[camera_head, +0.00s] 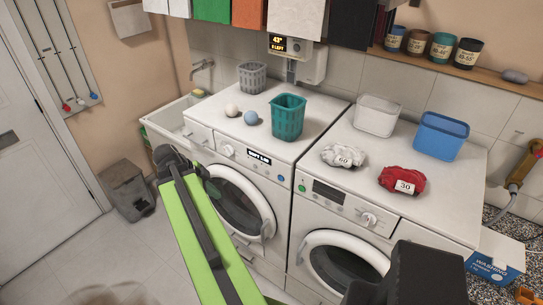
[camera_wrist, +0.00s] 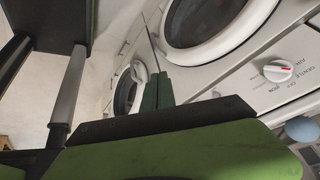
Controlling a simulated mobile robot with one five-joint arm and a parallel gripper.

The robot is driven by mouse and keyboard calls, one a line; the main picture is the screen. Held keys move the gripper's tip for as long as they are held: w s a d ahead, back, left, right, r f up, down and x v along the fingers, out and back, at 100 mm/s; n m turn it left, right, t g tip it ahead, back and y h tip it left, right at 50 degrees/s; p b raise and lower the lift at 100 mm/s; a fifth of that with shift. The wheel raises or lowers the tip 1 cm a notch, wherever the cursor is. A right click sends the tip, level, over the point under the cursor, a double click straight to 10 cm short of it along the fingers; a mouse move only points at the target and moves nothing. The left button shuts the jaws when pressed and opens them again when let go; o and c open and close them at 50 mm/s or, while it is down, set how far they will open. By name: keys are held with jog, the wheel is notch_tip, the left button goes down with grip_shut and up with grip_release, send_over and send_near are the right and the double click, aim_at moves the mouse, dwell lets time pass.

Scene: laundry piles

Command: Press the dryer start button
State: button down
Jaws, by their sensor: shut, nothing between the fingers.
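The wrist view shows a tilted dial (camera_wrist: 278,70) with words like GENTLE and AIR. My gripper (camera_wrist: 157,88) is shut and empty, apart from the panel as far as I can tell. In the head view its tips are hard to make out beside my green arm, left of the dryer door.
The right machine (camera_head: 335,215) has its own panel and door. A teal basket (camera_head: 288,118), a blue ball (camera_head: 251,118) and a white ball (camera_head: 231,110) stand on the left machine. A grey bin (camera_head: 127,190) stands by the wall.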

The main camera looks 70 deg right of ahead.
aim_at(281, 179)
jog(key=s+d+r+m+g+p, duration=0.1)
jog(key=s+d+r+m, duration=0.2)
jog(key=s+d+m, duration=0.1)
jog(key=s+d+r+m+g+p, duration=0.1)
jog(key=s+d+r+m, duration=0.3)
jog(key=s, duration=0.2)
jog(key=shift+s+p, duration=0.35)
jog(key=shift+s, duration=0.05)
jog(key=shift+f, duration=0.1)
jog(key=shift+s+d+f+b, duration=0.95)
jog(key=shift+d+f+b, duration=0.3)
jog(key=shift+f+b, duration=0.1)
jog(key=shift+s+d+f+b, duration=0.95)
jog(key=shift+d+f+b, duration=0.3)
jog(key=shift+f+b, duration=0.05)
jog(key=shift+s+d+f+b, duration=0.95)
jog(key=shift+d+f+b, duration=0.3)
jog(key=shift+f+b, duration=0.1)
